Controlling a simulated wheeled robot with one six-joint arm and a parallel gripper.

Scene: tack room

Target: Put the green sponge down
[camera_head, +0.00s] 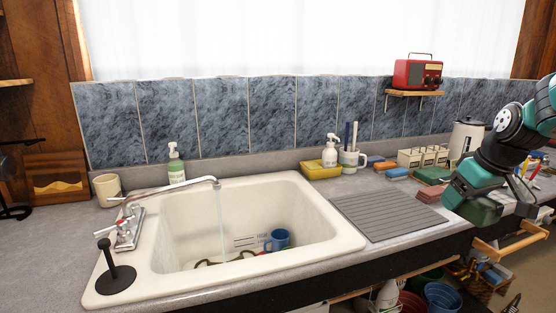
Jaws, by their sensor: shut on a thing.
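My arm (480,172) folds in from the right edge, above the right part of the counter. A flat dark green block (432,175) lies on the counter left of my arm, near the wall. I cannot tell whether it is the green sponge. No other sponge-like green thing shows clearly.
The grey counter holds a white sink (165,240) with running water and a blue mug (278,239). Right of it are a ribbed drainer (390,214), a blue block (397,173), a reddish stack (430,192) and a kettle (467,137). Bare counter shows around the drainer.

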